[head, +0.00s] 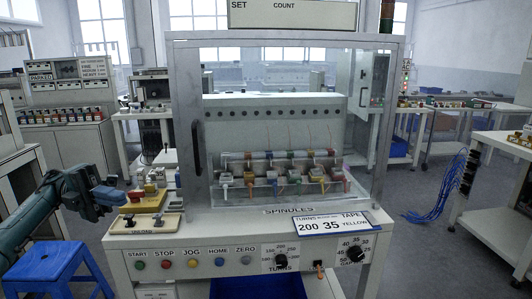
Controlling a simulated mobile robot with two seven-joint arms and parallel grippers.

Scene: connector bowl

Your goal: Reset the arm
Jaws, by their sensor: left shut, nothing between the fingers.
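My left arm comes in from the left edge. My left gripper (112,196) is at the left side of the machine bench, its fingers pointing right, shut with nothing between them. It is just left of a tan fixture block (146,200) on the bench top; whether they touch cannot be told. The machine (272,219) has a clear-fronted guard over several spindles with coloured parts (280,178). My right gripper is not in view.
A small beige plate (153,224) with dark knobs lies at the bench's front left. A row of buttons (192,263) and two dials (350,252) are on the front panel. A blue stool (57,270) stands below my left arm. Blue cables (440,192) hang at the right.

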